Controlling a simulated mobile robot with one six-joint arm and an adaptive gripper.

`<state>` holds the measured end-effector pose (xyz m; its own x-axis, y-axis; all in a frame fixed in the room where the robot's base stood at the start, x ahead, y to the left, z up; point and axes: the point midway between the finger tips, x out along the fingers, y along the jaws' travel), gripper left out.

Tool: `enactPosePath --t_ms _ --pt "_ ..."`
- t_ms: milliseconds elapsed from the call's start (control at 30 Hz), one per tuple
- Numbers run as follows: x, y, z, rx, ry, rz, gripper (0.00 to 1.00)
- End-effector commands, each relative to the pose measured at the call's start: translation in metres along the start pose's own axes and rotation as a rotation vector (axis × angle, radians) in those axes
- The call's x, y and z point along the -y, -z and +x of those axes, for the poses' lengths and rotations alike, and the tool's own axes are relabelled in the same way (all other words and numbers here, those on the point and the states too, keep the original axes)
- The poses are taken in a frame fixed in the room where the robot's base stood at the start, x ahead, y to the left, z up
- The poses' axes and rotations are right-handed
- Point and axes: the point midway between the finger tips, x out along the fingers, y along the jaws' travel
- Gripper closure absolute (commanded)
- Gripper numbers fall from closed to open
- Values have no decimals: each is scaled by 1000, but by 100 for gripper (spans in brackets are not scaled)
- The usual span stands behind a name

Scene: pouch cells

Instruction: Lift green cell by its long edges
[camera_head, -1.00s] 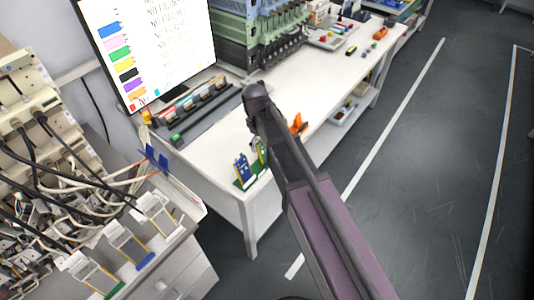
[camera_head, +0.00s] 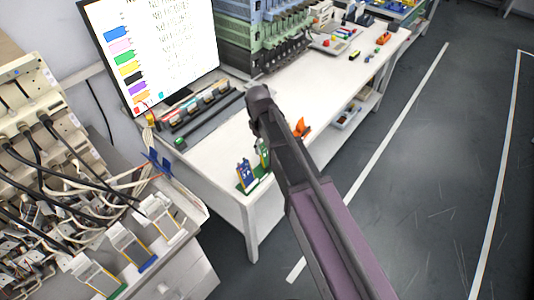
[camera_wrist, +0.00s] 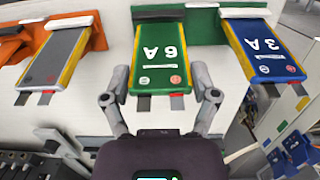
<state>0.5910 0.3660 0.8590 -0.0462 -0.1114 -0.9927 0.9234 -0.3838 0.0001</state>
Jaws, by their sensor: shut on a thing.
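The green cell (camera_wrist: 160,52), marked 6A, is in the middle of the wrist view, with yellow long edges and two tabs at its near end. Its far end is at the green stand (camera_wrist: 206,30); I cannot tell if it is clear of the stand. My gripper (camera_wrist: 160,86) has one finger at each long edge and is shut on the green cell. In the head view a sliver of the green cell (camera_head: 264,155) shows beside my arm, which hides the rest.
A blue cell (camera_wrist: 266,50), marked 3A, is close on the right, and a grey cell (camera_wrist: 56,58) in an orange stand (camera_wrist: 90,36) on the left. The white table (camera_head: 215,158) also bears a black rack (camera_head: 208,115) and a monitor (camera_head: 165,55).

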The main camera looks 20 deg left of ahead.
Motion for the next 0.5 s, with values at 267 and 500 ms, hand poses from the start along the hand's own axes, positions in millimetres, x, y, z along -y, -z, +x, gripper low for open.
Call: enactPosePath --t_ms 267,500 --pt "0 3 -14 -3 0 0 50" --pt "0 5 -24 -4 0 -1 50"
